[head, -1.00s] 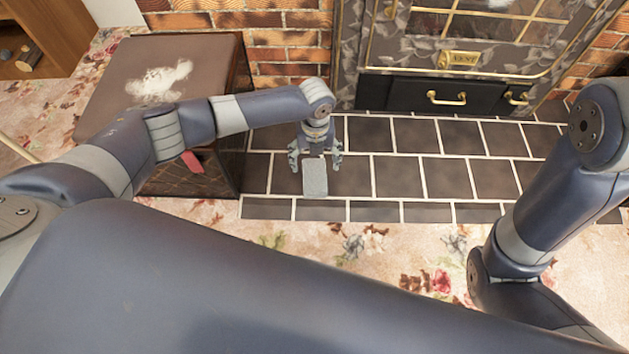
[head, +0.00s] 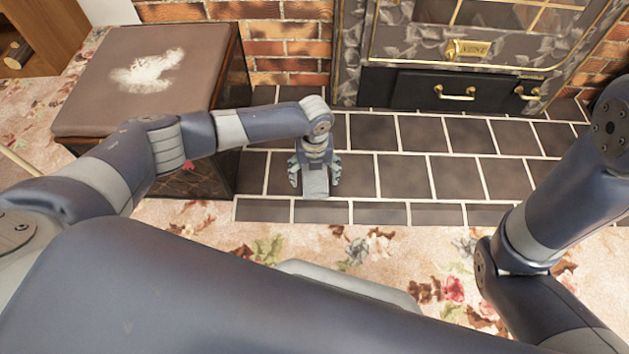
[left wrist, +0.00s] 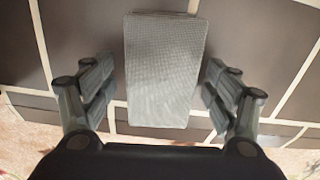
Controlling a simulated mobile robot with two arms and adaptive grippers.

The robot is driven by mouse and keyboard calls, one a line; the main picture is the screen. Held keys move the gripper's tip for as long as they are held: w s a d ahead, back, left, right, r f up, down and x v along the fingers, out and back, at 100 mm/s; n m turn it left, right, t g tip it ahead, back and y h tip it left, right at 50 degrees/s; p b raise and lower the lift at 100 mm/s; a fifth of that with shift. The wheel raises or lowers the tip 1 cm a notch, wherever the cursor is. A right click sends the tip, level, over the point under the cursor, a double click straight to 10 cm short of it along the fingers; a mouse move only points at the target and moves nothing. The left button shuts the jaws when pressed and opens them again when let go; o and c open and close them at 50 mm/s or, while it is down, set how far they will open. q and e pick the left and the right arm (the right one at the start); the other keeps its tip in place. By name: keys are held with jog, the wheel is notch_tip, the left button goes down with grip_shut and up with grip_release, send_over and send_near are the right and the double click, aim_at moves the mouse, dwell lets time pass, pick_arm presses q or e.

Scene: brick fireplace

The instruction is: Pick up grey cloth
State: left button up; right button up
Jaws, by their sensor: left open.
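The grey cloth (head: 316,184) is a small flat rectangle on the dark tiled hearth. In the left wrist view the cloth (left wrist: 163,70) lies lengthwise between the spread fingers, with a fine woven texture. My left gripper (head: 314,180) is open above the cloth, pointing down, with one finger on each side. In the left wrist view the fingers of the left gripper (left wrist: 158,85) stand apart from the cloth's edges. The left gripper hides the far part of the cloth in the head view. My right arm is at the right edge, but its gripper is out of sight.
A box with a brown top (head: 100,95) and a white furry patch (head: 147,72) stands left of the hearth, close under my left arm. The stove (head: 450,90) with brass handles is behind the hearth. The tiles (head: 430,180) right of the cloth are clear.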

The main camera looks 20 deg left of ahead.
pick_arm(q)
jog(key=c, duration=1.1)
jog(key=shift+r, duration=0.15)
